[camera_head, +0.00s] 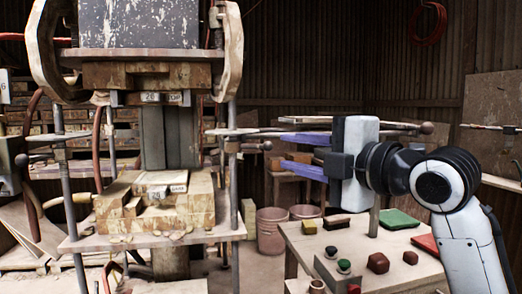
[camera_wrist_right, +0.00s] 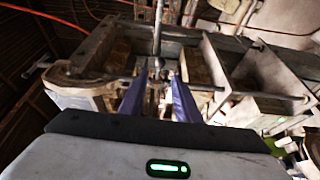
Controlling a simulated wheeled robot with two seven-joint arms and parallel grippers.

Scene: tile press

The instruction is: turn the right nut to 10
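The tile press stands at the left of the head view, with a worn upper plate (camera_head: 140,55) and a lower plate (camera_head: 150,238) between upright rods. The right nut (camera_head: 232,133) sits on the right rod (camera_head: 233,180), with bar handles reaching out sideways. The left nut (camera_head: 58,138) is on the left rod. My right gripper (camera_head: 281,151) is to the right of the right nut, its two purple fingers apart and pointing left. In the wrist view, a rod (camera_wrist_right: 158,30) shows between the fingertips (camera_wrist_right: 160,80); contact cannot be told. No nut number is readable.
A wooden table (camera_head: 320,243) at lower right holds a green block (camera_head: 398,219), red pieces (camera_head: 378,262) and round knobs. Buckets (camera_head: 271,228) stand on the floor behind.

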